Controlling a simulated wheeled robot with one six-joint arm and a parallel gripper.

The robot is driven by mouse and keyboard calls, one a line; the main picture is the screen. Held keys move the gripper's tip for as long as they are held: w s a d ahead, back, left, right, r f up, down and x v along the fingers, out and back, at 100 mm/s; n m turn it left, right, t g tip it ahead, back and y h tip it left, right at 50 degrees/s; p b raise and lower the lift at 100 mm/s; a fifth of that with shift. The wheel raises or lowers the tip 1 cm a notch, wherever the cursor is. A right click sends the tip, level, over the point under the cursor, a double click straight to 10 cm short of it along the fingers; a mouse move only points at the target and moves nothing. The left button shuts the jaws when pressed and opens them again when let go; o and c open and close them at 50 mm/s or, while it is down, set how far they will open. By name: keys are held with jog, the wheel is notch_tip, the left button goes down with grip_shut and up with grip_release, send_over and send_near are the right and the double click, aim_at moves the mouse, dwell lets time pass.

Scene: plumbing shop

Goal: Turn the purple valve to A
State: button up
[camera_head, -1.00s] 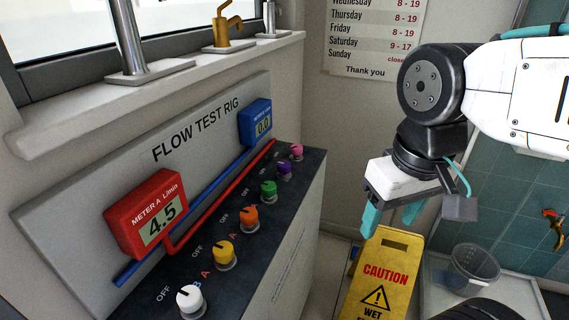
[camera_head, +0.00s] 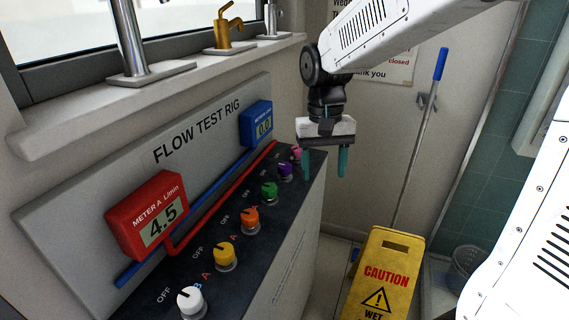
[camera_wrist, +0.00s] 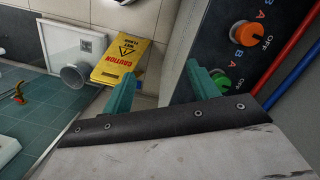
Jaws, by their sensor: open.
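The purple valve (camera_head: 285,171) is a small knob in the row on the dark top of the flow test rig, towards the far end. A green valve (camera_head: 269,192) is nearer, and a pink valve (camera_head: 296,153) is beyond it. My gripper (camera_head: 324,164) points down, open and empty, above and just right of the rig's far end, apart from the purple valve. In the wrist view the teal fingers of my gripper (camera_wrist: 161,82) are spread. That view shows the orange valve (camera_wrist: 246,34) and green valve (camera_wrist: 220,82); I cannot make out the purple one there.
Red meter A (camera_head: 147,215) reads 4.5, and blue meter B (camera_head: 256,124) reads 0.0. White (camera_head: 191,301), yellow (camera_head: 225,252) and orange (camera_head: 251,220) valves are nearer. A yellow caution sign (camera_head: 378,275) stands right of the rig. A blue-handled pole (camera_head: 422,125) leans at the back wall.

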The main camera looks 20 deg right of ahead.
jog(key=w+a+f+m, duration=0.1)
jog(key=w+f+m, duration=0.35)
jog(key=w, duration=0.95)
jog(key=m+t, duration=0.1)
jog(key=m, duration=0.1)
send_over(285, 165)
jog(key=shift+s+d+r+n, duration=0.1)
jog(key=shift+s+r+n, duration=0.05)
jog(key=shift+r+n, duration=0.15)
jog(key=shift+r+m+t, duration=0.3)
jog(key=shift+m+t, duration=0.1)
jog(key=shift+m, duration=0.05)
jog(key=shift+f+m, duration=0.3)
jog(key=shift+f, duration=0.15)
jog(key=f, duration=0.7)
jog(key=shift+w, duration=0.2)
jog(key=shift+c, duration=0.3)
jog(key=c, duration=0.9)
